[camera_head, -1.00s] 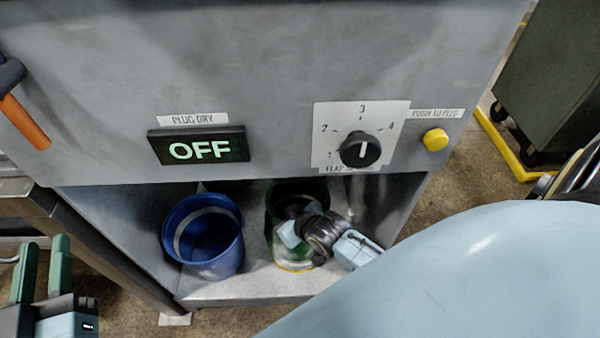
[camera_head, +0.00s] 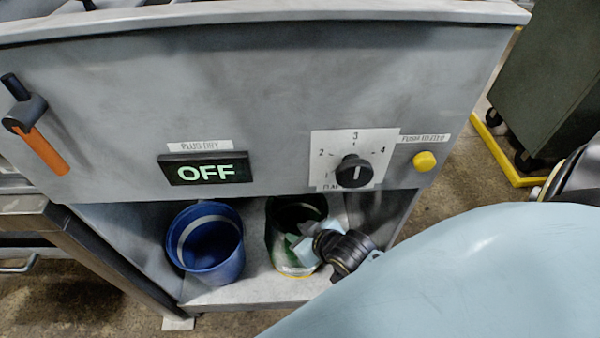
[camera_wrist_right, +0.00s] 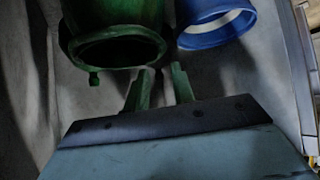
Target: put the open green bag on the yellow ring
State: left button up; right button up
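The open green bag (camera_head: 290,213) stands on the low shelf under the machine, its dark mouth facing up. It also shows in the right wrist view (camera_wrist_right: 115,48) with its round rim. A thin yellow strip (camera_head: 303,275), perhaps the yellow ring, shows at its foot; the rest is hidden. My right gripper (camera_head: 292,240) is in front of the bag, close to its side. In the right wrist view its two green fingers (camera_wrist_right: 163,72) are apart, with grey surface visible between them and their tips close to the rim. Contact cannot be told. My left gripper is out of view.
A blue bin (camera_head: 206,243) stands left of the bag. The machine front (camera_head: 300,90) overhangs the shelf (camera_head: 250,290), with an OFF display (camera_head: 205,169), a black knob (camera_head: 354,171), a yellow button (camera_head: 424,161) and an orange handle (camera_head: 42,150).

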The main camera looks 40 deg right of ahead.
jog(key=s+a+r+g, duration=0.2)
jog(key=s+r, duration=0.5)
jog(key=r, duration=0.5)
jog(key=shift+s+a+r, duration=0.25)
jog(key=shift+a+r, duration=0.05)
jog(key=shift+a, duration=0.2)
jog(key=shift+d, duration=0.1)
